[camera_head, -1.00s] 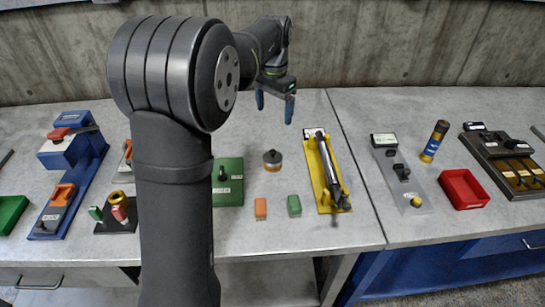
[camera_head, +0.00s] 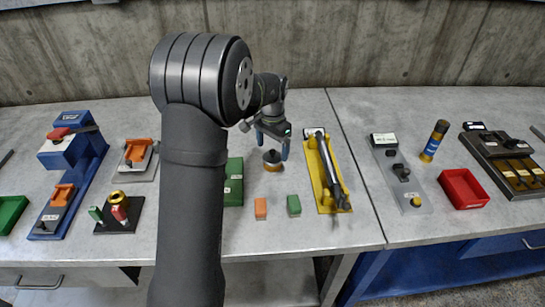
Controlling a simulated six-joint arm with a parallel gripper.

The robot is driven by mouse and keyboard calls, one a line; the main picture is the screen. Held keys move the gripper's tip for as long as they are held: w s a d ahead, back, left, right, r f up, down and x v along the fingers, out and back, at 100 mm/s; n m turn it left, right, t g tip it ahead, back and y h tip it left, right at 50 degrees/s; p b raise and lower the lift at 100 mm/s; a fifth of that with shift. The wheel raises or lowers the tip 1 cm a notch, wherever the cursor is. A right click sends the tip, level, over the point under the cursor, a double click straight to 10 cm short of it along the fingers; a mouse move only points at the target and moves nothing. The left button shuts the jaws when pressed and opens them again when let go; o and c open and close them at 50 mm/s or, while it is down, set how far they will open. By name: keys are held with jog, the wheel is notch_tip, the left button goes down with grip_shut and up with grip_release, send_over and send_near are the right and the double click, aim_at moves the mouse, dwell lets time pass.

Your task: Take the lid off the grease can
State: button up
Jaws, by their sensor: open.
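The grease can (camera_head: 272,167) is a small round tin with an orange-tan body, standing on the grey bench near the middle of the view. Its dark lid (camera_head: 272,156) with a small knob is on top. My gripper (camera_head: 272,150) has two blue fingers pointing down. It is open, with one finger to the left and one to the right of the lid's knob as seen here. I cannot tell whether the fingers touch the lid.
A yellow tray (camera_head: 327,185) with a dark tool lies right of the can. A green box (camera_head: 234,183) stands close on the left, partly behind my arm. An orange block (camera_head: 260,208) and a green block (camera_head: 293,205) sit in front.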

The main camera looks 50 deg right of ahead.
notch_tip(320, 180, down, 2)
jog(key=c, duration=1.1)
jog(key=shift+o, duration=0.2)
jog(key=shift+r, duration=0.15)
